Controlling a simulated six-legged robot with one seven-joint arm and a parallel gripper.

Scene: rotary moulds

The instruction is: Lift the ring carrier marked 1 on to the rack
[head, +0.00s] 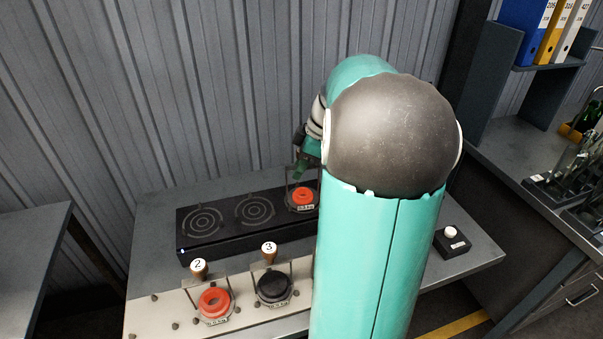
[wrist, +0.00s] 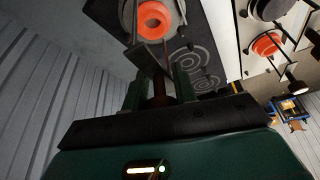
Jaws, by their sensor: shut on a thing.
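A carrier with an orange ring (head: 302,197) is at the right end of a long black slab (head: 190,238) with ringed circles on top; whether it touches the slab is unclear. My gripper (head: 302,168) is above this carrier, partly behind my arm. In the wrist view, my gripper (wrist: 160,90) is shut on the carrier's brown handle (wrist: 160,94), with the orange ring (wrist: 153,20) beyond it. The carrier's number is hidden. A cream board (head: 140,318) with small pegs lies in front of the slab. Which of the two is the rack is not clear.
Carrier 2 (head: 214,303), with an orange ring, and carrier 3 (head: 273,288), with a dark ring, stand on the cream board with upright handles. The board's left part is free of carriers. A white-button box (head: 452,241) stands at the right. A corrugated wall (head: 150,100) is behind.

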